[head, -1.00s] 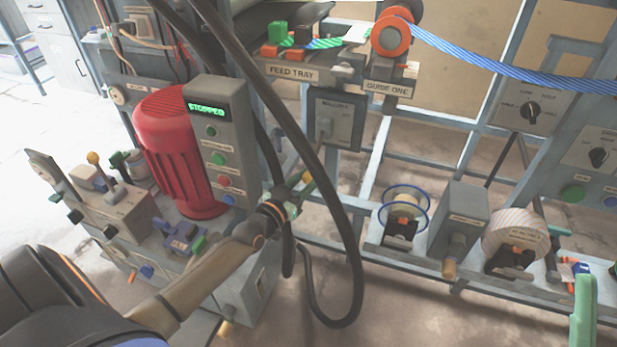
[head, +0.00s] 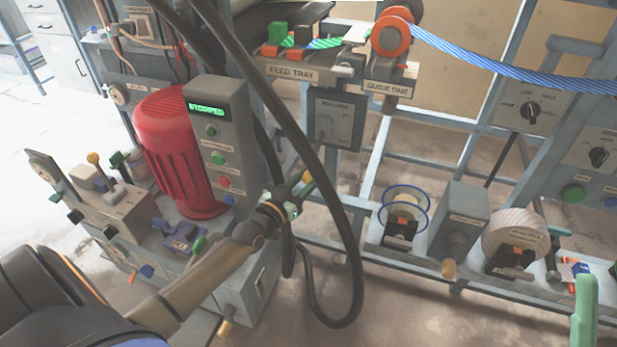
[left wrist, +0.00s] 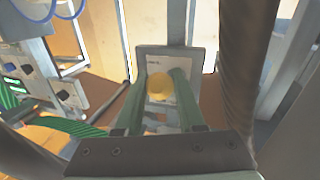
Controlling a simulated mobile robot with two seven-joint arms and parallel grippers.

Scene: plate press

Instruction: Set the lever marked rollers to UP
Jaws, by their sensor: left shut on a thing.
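The rollers panel (head: 338,118) is a grey plate under the feed tray sign, with a grey lever mount on its left side. The lever's lower part is partly hidden by a black cable, and its setting is hard to read. A yellow knob (head: 308,177) shows below the panel at my left gripper (head: 300,188). In the left wrist view, the yellow knob (left wrist: 160,86) sits between the green fingers of my left gripper (left wrist: 160,95), shut on it, with the panel (left wrist: 178,65) behind. A green finger, apparently my right gripper's (head: 583,312), shows at the lower right.
Thick black cables (head: 300,135) hang in front of the panel and beside my left gripper. A red motor (head: 172,150) and a control box reading STOPPED (head: 222,140) stand left. Spools (head: 515,240) stand on the lower rail at right.

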